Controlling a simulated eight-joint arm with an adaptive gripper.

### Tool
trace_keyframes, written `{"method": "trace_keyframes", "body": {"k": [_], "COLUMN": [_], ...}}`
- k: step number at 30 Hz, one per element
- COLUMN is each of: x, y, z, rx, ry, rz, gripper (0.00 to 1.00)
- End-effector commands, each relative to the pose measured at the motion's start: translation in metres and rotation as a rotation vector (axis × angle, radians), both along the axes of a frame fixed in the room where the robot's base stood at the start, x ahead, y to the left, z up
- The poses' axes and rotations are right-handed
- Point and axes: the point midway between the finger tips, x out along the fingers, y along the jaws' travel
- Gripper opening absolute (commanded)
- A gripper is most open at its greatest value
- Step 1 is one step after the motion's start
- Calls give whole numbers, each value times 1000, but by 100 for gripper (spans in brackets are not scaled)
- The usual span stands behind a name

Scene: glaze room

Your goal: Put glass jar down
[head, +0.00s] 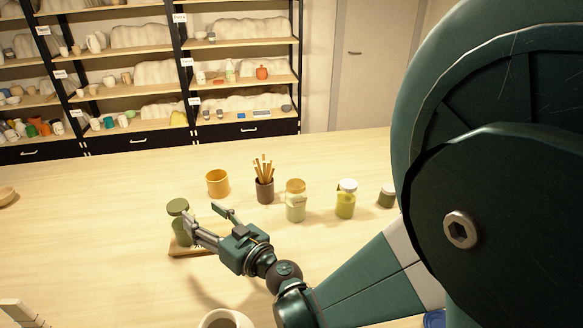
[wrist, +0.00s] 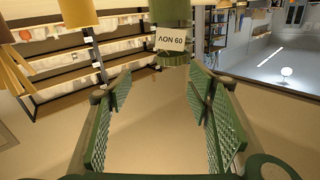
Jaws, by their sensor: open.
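A green jar (head: 177,208) with a green lid stands upright at the left of the table, on or just behind a small wooden board (head: 186,250); the fingers hide part of its lower body. In the wrist view the green jar (wrist: 171,14) is at the top middle, with a white label reading "ΛON 60". My gripper (head: 201,212) is open and empty just right of the jar. In the wrist view its two green ridged fingers (wrist: 160,78) are spread wide, with the jar beyond their tips. I cannot tell whether a finger touches it.
Behind my gripper stand an orange cup (head: 218,183), a dark cup of wooden sticks (head: 265,190), two yellow-green jars (head: 295,206) (head: 346,204) and a dark green jar (head: 386,198). A mug (head: 226,319) is at the front edge. The table's left side is mostly clear.

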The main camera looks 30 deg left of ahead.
Motion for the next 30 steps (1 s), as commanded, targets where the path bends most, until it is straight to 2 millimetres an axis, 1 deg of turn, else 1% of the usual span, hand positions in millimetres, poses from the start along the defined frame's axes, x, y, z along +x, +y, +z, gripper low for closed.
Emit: {"method": "trace_keyframes", "body": {"k": [16,20,23,26,30], "x": [0,5,12,24,46], "y": [0,-3,-10,-22,-45], "z": [0,2,6,12,23], "rx": [0,-5,-14,-28,-61], "ry": [0,1,2,4,11], "rz": [0,-4,-12,-26,-50], "gripper": [51,51,51,51,51]}}
